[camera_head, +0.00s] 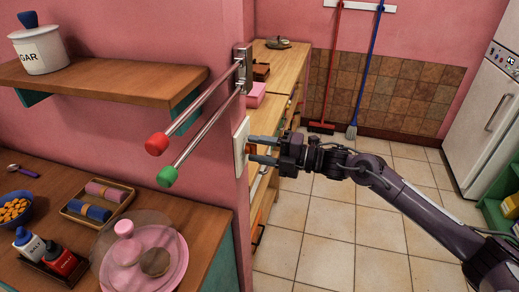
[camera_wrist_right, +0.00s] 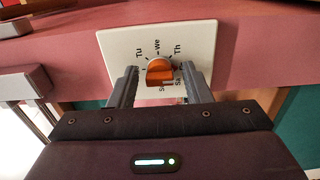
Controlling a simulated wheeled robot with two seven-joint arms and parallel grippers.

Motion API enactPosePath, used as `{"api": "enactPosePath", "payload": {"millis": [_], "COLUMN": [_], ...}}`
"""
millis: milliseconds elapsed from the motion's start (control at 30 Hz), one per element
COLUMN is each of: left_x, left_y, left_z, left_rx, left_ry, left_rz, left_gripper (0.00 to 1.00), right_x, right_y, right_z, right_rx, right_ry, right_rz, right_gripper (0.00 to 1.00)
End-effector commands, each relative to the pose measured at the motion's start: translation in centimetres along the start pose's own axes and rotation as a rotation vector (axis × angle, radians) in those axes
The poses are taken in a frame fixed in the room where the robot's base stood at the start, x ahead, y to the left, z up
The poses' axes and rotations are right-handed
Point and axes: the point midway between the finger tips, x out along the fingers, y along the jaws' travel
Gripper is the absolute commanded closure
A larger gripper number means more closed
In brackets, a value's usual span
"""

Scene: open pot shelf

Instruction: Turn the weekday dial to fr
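The weekday dial is an orange knob (camera_wrist_right: 160,72) on a white plate (camera_wrist_right: 190,40) fixed to the pink wall. In the wrist view I can read Tu, We, Th, Sa and Su around it; Fr and Mo cannot be made out. Which day the knob points at is not clear. In the head view the plate (camera_head: 240,147) shows edge-on at the wall's end. My right gripper (camera_head: 256,150) points at it; in the wrist view its two fingers (camera_wrist_right: 161,88) stand either side of the knob, with gaps between. My left gripper is out of view.
Two metal rods with a red knob (camera_head: 157,144) and a green knob (camera_head: 167,176) stick out left of the plate. A wooden shelf (camera_head: 110,82) holds a sugar jar (camera_head: 40,50). Tiled floor at right is open.

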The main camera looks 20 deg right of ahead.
Motion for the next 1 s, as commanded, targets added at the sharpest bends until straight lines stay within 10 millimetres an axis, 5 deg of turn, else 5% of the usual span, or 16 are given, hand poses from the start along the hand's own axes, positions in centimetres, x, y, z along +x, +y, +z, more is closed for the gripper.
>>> {"api": "enactPosePath", "payload": {"millis": [367,700,1000], "left_x": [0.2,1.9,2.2], "left_y": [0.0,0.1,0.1], "left_z": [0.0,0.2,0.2], "left_rx": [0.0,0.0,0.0], "left_ry": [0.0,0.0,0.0], "left_rz": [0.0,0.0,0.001], "left_gripper": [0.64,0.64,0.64], "right_x": [-0.5,-6.0,-7.8], "right_y": [-0.2,-0.4,-0.1], "right_z": [0.0,0.0,0.0], "right_rx": [0.0,0.0,0.0], "right_ry": [0.0,-0.001,0.001], "right_rz": [-0.001,-0.005,0.0], "right_gripper": [0.52,0.52,0.52]}}
